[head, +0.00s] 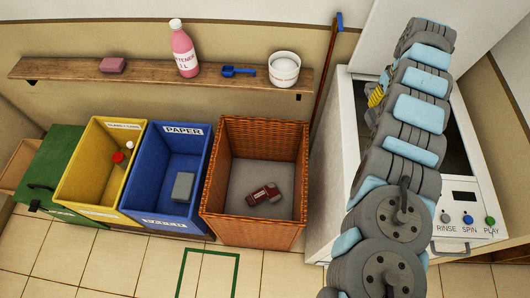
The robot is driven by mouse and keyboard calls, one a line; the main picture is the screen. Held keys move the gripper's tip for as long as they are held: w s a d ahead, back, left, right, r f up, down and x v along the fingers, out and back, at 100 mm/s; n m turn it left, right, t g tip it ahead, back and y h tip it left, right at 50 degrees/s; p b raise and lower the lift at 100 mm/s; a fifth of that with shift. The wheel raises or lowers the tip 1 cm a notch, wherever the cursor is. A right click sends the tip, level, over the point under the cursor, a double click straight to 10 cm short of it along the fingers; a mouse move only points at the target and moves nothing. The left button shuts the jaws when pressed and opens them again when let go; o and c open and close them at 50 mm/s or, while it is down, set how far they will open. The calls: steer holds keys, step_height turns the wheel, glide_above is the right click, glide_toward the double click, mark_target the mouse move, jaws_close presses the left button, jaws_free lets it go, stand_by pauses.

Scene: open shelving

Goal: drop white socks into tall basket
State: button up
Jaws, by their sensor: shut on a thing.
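The tall basket (261,233) is orange-brown wicker and open at the top, standing in the middle of the picture. A dark red item with a pale patch (264,194) lies on its grey floor. My gripper (376,95) shows only as a small yellow and dark part at the left edge of my arm, over the washing machine's open top, to the right of the basket. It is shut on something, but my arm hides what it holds. I see no white socks.
A blue PAPER bin (138,175) with a grey block, a yellow bin (72,190) and a green box (50,165) stand left of the basket. The white washing machine (349,130) stands right. A wooden shelf (210,75) holds a pink bottle (184,50) and a white bucket (284,70).

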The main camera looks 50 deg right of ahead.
steer(key=shift+n, duration=0.9)
steer(key=shift+w+a+f+p, duration=0.15)
steer(key=shift+w+a, duration=0.2)
steer(key=shift+w, duration=0.5)
steer(key=shift+w+a+p, duration=0.15)
steer(key=shift+w+a, duration=0.25)
steer(key=shift+w, duration=0.45)
steer(key=shift+w+a+f+p, duration=0.15)
steer(key=shift+w+a, duration=0.2)
steer(key=shift+w, duration=0.5)
steer(key=shift+w+a, duration=0.25)
steer(key=shift+w, duration=0.25)
steer(key=shift+w+a+r+n, duration=0.1)
steer(key=shift+w+a+n, duration=0.05)
steer(key=shift+w+n, duration=0.2)
steer(key=shift+w+a, duration=0.1)
steer(key=shift+w, duration=0.1)
steer(key=shift+w+a+n+p, duration=0.2)
steer(key=shift+w+a, duration=0.1)
steer(key=shift+w, duration=0.2)
steer(key=shift+w+a+n+p, duration=0.15)
steer(key=shift+w+a, duration=0.1)
steer(key=shift+w, duration=0.2)
